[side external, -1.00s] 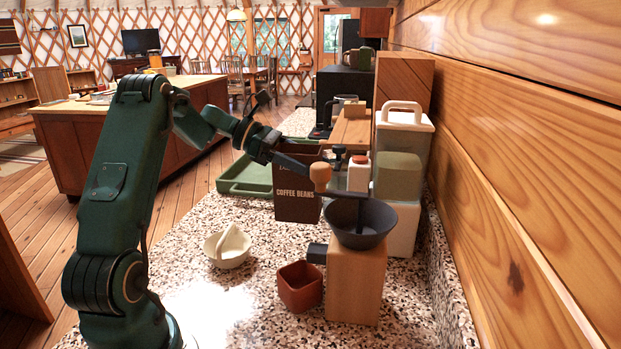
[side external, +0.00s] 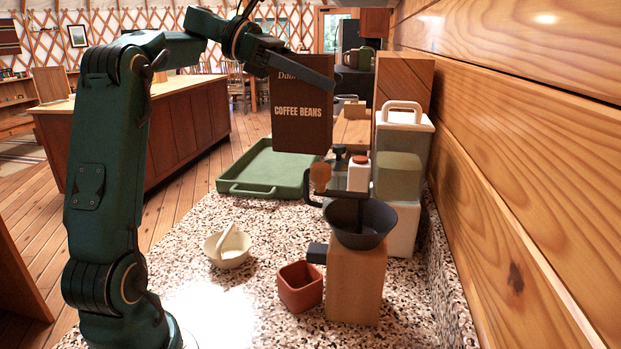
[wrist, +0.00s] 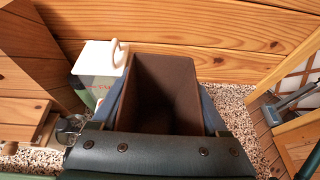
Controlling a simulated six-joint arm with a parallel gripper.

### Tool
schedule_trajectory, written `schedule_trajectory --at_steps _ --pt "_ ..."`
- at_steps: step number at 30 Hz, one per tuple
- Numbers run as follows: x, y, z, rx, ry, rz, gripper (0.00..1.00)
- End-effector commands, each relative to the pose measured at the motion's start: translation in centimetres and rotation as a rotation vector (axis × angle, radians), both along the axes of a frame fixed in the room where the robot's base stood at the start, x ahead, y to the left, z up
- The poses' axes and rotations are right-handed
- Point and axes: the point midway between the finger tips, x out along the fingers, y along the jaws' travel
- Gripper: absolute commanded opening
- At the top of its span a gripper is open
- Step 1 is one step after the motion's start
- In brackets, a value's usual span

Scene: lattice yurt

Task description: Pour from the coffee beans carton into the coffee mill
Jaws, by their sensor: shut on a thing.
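The coffee beans carton (side external: 302,112) is dark brown with pale lettering. It is upright, held up in the air above the counter and the green tray's far right end. My gripper (side external: 300,68) is shut on the carton near its top. In the wrist view the open carton (wrist: 165,85) sits between my fingers, its inside dark; I cannot make out beans. The coffee mill (side external: 355,282) stands on the counter in front and to the right, with a wooden body, a dark bowl-shaped hopper (side external: 361,224) and a crank with a wooden knob (side external: 320,178).
A green tray (side external: 232,183) lies behind. A red-brown cup (side external: 299,287) stands beside the mill, and a cream bowl (side external: 228,247) is further left. Canisters and a white-handled container (side external: 404,120) stand along the wooden wall at right. The speckled counter front left is clear.

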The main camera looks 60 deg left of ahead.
Motion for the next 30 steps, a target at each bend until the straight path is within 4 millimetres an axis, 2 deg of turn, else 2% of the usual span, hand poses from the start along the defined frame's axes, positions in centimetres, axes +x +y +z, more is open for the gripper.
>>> schedule_trajectory --at_steps 4,14,16,18,30 --pt "-1.0 -1.0 2.3 0.003 -0.003 -0.032 0.00" --pt "-2.5 -2.8 5.1 -0.001 -0.002 -0.084 0.00" --pt "-2.9 -3.9 5.9 0.001 -0.002 -0.105 0.00" --pt "-2.9 -5.0 6.0 -0.002 0.000 -0.112 0.00" --pt "-1.9 -7.8 4.9 -0.005 0.001 -0.093 0.00"
